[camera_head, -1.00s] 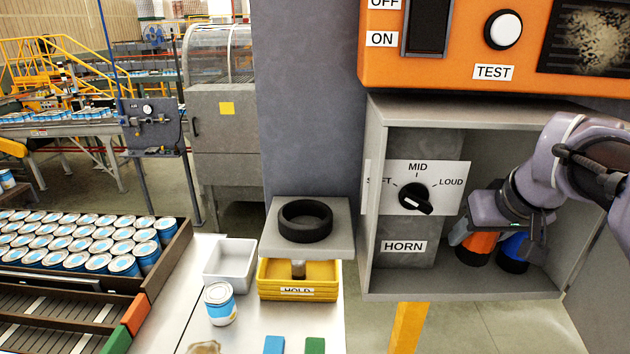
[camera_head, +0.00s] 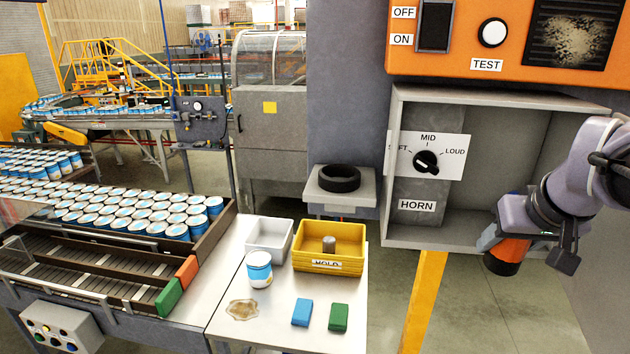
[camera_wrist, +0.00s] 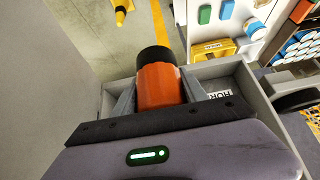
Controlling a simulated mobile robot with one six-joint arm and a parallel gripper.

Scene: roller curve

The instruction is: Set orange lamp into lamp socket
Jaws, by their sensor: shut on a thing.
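My gripper (camera_head: 524,249) is shut on the orange lamp (camera_head: 507,252), at the front lower edge of the grey open box. The lamp has an orange body and a black end that points down and away from my gripper. In the wrist view the orange lamp (camera_wrist: 160,90) sits between the two fingers, black end outward. A thick black ring (camera_head: 338,178), which looks like the lamp socket, lies on a grey bracket (camera_head: 322,195) on the column, left of my gripper and well apart from it.
The grey box (camera_head: 455,230) has a HORN dial (camera_head: 426,161) inside and an orange panel (camera_head: 460,66) above. A yellow HOLD tray (camera_head: 330,262), a white bin (camera_head: 268,240), a can (camera_head: 259,270) and blue and green blocks stand on the table. Open floor lies below the box.

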